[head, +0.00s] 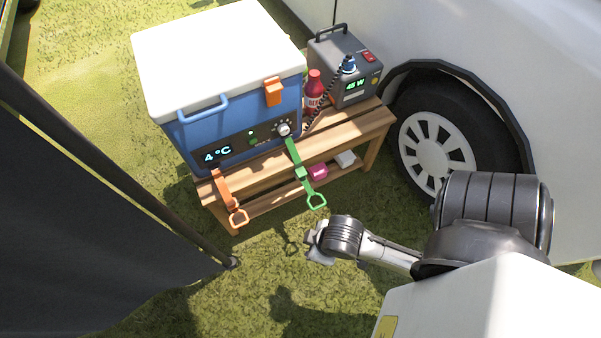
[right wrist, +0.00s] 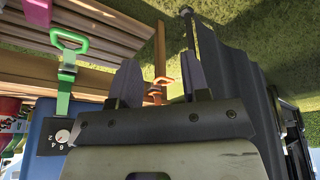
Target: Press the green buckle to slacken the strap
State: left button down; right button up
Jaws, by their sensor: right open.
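A green strap (head: 292,152) hangs down the front of the blue cooler (head: 240,120), with a green buckle (head: 301,173) partway along it and a green loop handle (head: 317,201) at its lower end. In the right wrist view, which looks upside down, the buckle (right wrist: 67,72) and loop (right wrist: 70,41) are at the left, outside the jaws. My right gripper (head: 314,244) is below the loop in the head view, apart from the strap. Its two dark fingers (right wrist: 160,82) are spread and empty, with the orange strap behind the gap. My left gripper is not in view.
The cooler stands on a wooden bench (head: 345,132). An orange strap (head: 224,190) hangs left of the green one. A red bottle (head: 313,92), a grey power box (head: 346,65) and a pink item (head: 318,171) are nearby. Dark fabric (head: 90,220) is left; a wheel (head: 437,147) is right.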

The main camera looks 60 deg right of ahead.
jog(key=shift+w+d, duration=0.1)
jog(key=shift+d, duration=0.05)
